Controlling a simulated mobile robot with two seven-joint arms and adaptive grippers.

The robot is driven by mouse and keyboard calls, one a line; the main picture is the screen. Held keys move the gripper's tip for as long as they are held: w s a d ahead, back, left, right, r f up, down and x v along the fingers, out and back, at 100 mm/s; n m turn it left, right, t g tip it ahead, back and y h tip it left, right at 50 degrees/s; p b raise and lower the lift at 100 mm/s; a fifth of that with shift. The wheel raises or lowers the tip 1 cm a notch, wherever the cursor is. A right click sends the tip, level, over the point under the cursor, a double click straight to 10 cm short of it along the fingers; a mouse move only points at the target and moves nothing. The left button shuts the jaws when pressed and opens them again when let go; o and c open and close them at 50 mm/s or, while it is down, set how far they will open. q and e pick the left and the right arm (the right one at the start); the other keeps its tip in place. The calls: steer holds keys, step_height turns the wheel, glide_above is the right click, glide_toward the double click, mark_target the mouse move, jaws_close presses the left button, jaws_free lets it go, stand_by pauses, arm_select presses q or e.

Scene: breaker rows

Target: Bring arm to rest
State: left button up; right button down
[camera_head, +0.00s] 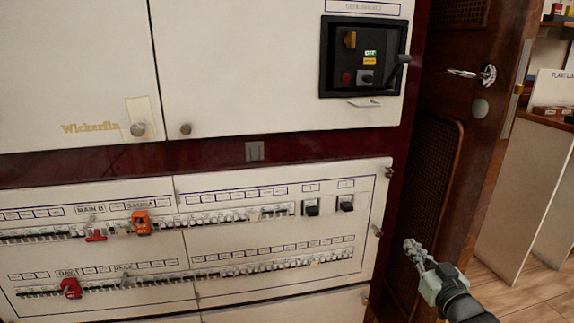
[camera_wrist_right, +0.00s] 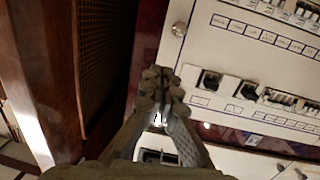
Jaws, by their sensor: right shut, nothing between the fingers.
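My right gripper (camera_head: 411,246) is at the lower right of the head view, in front of the dark gap between the breaker panel (camera_head: 215,238) and the wooden door. Its fingers are together and hold nothing. In the right wrist view the closed fingertips (camera_wrist_right: 161,85) point at the dark strip beside the panel's edge, apart from the breakers. My left gripper is in neither view.
The panel has two breaker rows, with an orange device (camera_head: 141,223), a red device (camera_head: 71,288) and two black switches (camera_head: 312,208). A black control box (camera_head: 364,57) sits above. The wooden door (camera_head: 490,130) with a metal handle (camera_head: 487,75) stands at right.

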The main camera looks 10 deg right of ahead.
steer(key=s+a+f+g+p, duration=0.1)
steer(key=s+a+f+g, duration=0.25)
steer(key=s+f, duration=0.4)
steer(key=s+a+f+g+p, duration=0.1)
steer(key=s+a+f+g, duration=0.25)
steer(key=s+f, duration=0.4)
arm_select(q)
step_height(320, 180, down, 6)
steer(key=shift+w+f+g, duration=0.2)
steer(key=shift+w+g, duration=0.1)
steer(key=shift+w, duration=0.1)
arm_select(e)
steer(key=s+a+f+g, duration=0.2)
steer(key=s+f+g, duration=0.1)
steer(key=s, duration=0.5)
steer(key=s+a+f+n+g+h, duration=0.1)
steer(key=s+f+g, duration=0.3)
steer(key=s, duration=0.4)
steer(key=shift+s+a+f+n+g, duration=0.25)
steer(key=shift+a+f+n+g, duration=0.05)
steer(key=shift+a+f, duration=0.4)
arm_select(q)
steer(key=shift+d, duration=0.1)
